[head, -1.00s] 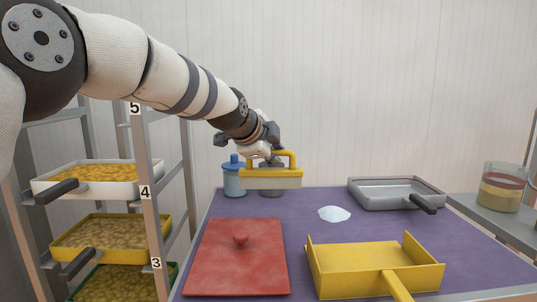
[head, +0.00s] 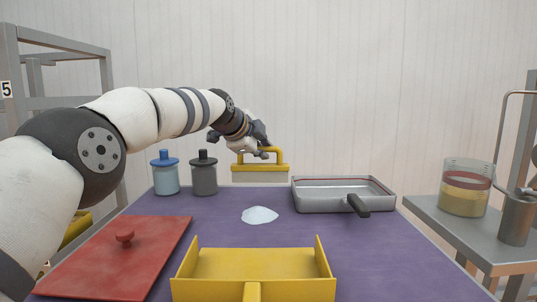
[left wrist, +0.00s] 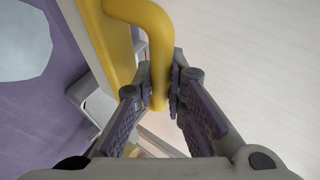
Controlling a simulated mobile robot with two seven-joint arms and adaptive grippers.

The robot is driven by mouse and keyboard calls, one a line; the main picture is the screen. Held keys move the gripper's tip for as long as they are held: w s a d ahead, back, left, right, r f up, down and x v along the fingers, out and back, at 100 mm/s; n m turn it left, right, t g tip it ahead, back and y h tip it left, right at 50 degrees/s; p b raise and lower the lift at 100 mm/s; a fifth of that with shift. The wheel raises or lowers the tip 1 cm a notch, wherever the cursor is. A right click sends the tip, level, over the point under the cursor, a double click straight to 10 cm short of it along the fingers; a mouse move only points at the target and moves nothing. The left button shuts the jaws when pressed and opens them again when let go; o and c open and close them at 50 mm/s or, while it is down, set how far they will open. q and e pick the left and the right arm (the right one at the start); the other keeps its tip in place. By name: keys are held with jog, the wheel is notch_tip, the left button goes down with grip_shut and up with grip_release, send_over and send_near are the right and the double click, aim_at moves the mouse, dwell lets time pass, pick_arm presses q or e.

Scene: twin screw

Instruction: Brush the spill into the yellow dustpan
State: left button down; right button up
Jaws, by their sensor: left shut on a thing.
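The brush (head: 260,170) has a yellow handle and top with a pale beige lower part. My left gripper (head: 258,152) is shut on its handle. The brush is upright at the far edge of the purple table, beyond the spill. In the left wrist view the yellow handle (left wrist: 150,35) runs between the finger pads of my left gripper (left wrist: 160,90). The spill (head: 259,215) is a small pale patch mid-table, and also shows in the left wrist view (left wrist: 22,42). The yellow dustpan (head: 250,264) lies nearer, its open side facing the spill. My right gripper is not in view.
A blue-lidded jar (head: 165,175) and a dark jar (head: 204,175) stand left of the brush. A grey tray (head: 325,206) with a black handle is to the right. A red lid (head: 100,262) lies front left. Purple table between spill and dustpan is bare.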

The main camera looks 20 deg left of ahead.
pick_arm(q)
jog(key=shift+w, duration=0.1)
notch_tip(320, 180, down, 7)
jog(key=shift+a+f+b, duration=0.15)
jog(key=shift+b, duration=0.8)
jog(key=s+r+p, duration=0.1)
jog(key=s+d+r+p, duration=0.1)
jog(key=s+p, duration=0.1)
jog(key=shift+s, duration=0.15)
jog(key=p, duration=0.5)
send_near(264, 175)
jog(key=s+d+f, duration=0.1)
jog(key=s, duration=0.1)
jog(key=s+d+f, duration=0.4)
jog(key=s, duration=0.1)
jog(key=shift+f, duration=0.25)
jog(key=shift+s+r, duration=0.15)
jog(key=shift+r, duration=0.2)
jog(key=shift+w+a+r, duration=0.1)
jog(key=shift+w+r, duration=0.15)
jog(key=shift+r, duration=0.8)
jog(key=shift+w+r, duration=0.2)
jog(key=shift+r, duration=0.85)
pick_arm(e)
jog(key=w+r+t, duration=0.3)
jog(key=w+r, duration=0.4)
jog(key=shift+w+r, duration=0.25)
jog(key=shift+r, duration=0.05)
